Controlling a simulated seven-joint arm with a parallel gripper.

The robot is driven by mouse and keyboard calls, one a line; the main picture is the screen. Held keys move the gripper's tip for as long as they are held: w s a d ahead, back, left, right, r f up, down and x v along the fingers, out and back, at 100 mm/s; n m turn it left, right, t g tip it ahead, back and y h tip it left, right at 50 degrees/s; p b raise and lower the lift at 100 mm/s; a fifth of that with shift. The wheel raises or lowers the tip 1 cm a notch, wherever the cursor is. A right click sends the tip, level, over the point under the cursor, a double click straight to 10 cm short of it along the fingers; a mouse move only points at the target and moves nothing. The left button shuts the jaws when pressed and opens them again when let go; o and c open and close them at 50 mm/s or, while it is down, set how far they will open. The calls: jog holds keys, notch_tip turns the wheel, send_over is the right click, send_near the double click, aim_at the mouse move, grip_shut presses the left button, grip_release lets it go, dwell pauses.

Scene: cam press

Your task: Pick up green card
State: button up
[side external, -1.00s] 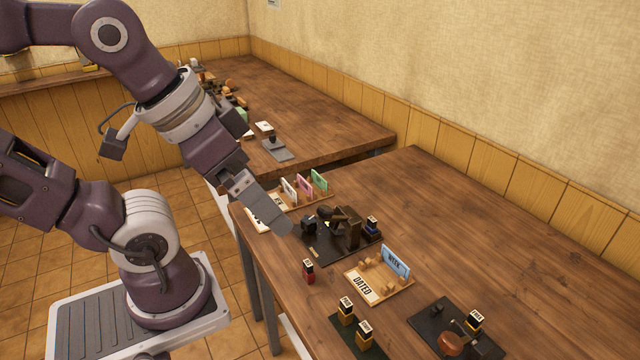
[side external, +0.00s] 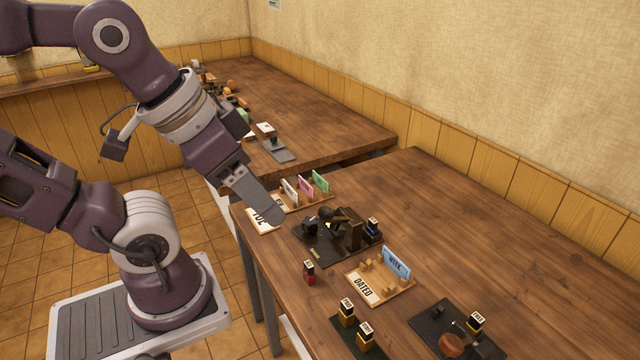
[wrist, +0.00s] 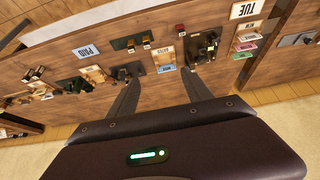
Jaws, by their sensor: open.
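The green card (side external: 320,181) stands upright in a wooden rack (side external: 298,205) near the far left corner of the near table, beside a pink card (side external: 306,187) and a white card (side external: 290,191). In the wrist view the green card (wrist: 246,46) is at the upper right, outside the span of the fingers. My gripper (side external: 272,216) is above the table edge, in front of the rack and apart from the card. Its two fingers (wrist: 160,72) are spread in the wrist view with nothing between them.
A dark cam press (side external: 340,232) stands close to the rack. A rack with a blue card (side external: 396,262), a red stamp (side external: 309,271) and several other stamps are nearer the camera. The table's right side (side external: 480,210) is clear.

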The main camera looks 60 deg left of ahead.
jog(key=c, duration=0.5)
jog(key=w+a+r+n+g, duration=0.1)
jog(key=w+a+n, duration=0.3)
jog(key=w, duration=0.5)
jog(key=w+a+n+g, duration=0.1)
jog(key=w+a+n, duration=0.35)
jog(key=w, duration=0.45)
jog(key=n+g+y, duration=0.4)
jog(key=n, duration=0.6)
send_near(316, 173)
jog(key=f, duration=0.2)
jog(key=shift+m+y, duration=0.25)
jog(key=shift+y, duration=0.05)
jog(key=x, duration=0.7)
jog(key=shift+a, duration=0.15)
